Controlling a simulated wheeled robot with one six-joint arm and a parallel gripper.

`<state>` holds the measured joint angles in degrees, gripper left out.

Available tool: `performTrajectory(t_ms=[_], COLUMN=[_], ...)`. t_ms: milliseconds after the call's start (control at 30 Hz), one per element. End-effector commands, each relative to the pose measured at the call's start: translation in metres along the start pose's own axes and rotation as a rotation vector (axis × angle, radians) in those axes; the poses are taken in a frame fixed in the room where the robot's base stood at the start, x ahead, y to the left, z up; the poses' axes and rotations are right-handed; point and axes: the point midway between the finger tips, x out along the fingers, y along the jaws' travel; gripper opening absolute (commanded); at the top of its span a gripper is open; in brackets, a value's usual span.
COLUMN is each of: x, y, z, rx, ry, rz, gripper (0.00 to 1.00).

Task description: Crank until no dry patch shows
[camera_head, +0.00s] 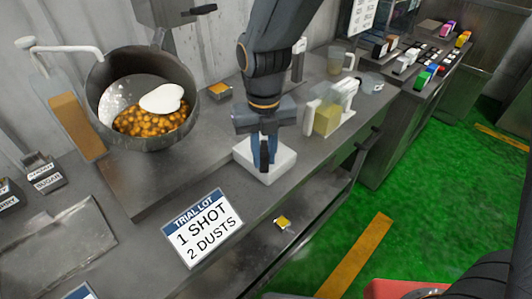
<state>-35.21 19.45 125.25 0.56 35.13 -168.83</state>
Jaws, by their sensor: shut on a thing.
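The open drum (181,73) is a grey metal bowl tilted toward me at the left of the bench. Inside lie many glossy orange-brown pieces (150,121), with a smooth white patch (162,98) on top. A paler, speckled area covers the drum's inner wall at left. I cannot make out a crank handle. My gripper (264,163) points down at a white square tray or block (284,164) right of the drum, apart from the drum. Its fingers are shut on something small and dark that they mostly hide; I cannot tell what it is.
A pump bottle (73,125) with amber liquid stands left of the drum. A sign (201,229) at the front reads "TRIAL LOT 1 SHOT 2 DUSTS". A white-handled jug (328,119) stands right of my gripper. Bare bench (165,185) shows before the drum; green floor lies right.

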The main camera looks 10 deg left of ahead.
Motion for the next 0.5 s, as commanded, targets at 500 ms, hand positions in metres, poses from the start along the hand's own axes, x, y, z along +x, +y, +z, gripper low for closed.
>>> performTrajectory(t_ms=[500], x=[0.0002], y=[-0.0013], z=[-0.0007], rx=[0.004], ry=[0.003], rz=[0.0], gripper=[0.39])
